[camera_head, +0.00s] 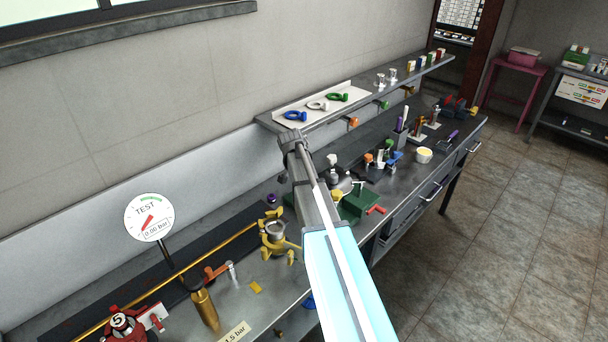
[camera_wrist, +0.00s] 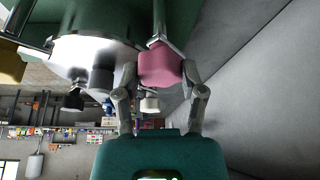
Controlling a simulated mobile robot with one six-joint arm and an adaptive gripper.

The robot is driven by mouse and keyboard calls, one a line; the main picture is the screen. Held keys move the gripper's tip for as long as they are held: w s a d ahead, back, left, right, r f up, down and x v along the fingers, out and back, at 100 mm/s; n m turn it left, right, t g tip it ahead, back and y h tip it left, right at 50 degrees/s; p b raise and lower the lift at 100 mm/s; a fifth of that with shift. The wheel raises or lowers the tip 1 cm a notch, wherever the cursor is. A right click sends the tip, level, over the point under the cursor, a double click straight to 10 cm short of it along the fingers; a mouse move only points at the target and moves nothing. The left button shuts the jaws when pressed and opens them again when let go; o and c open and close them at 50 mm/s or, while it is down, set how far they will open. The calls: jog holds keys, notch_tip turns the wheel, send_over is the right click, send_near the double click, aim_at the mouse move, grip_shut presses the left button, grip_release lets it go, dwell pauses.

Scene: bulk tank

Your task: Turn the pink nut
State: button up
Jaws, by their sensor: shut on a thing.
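The pink nut (camera_wrist: 158,64) shows in the wrist view, just above the middle. My gripper (camera_wrist: 161,76) has one finger on each side of it and is shut on it. The nut sits at a slim grey rod or fitting (camera_wrist: 158,22) by the green body above it. In the head view my arm runs up the middle of the picture, and I cannot make out the nut or the fingers there.
A grey workbench (camera_head: 440,167) runs along the wall. A shelf (camera_head: 400,84) above it holds coloured rings. A TEST gauge (camera_head: 149,217) stands at the left, near a yellow-clamped fitting (camera_head: 272,238). The floor (camera_head: 500,215) at the right is clear.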

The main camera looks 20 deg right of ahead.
dwell(0.3)
jog(key=o, duration=1.1)
jog(key=shift+o, duration=0.2)
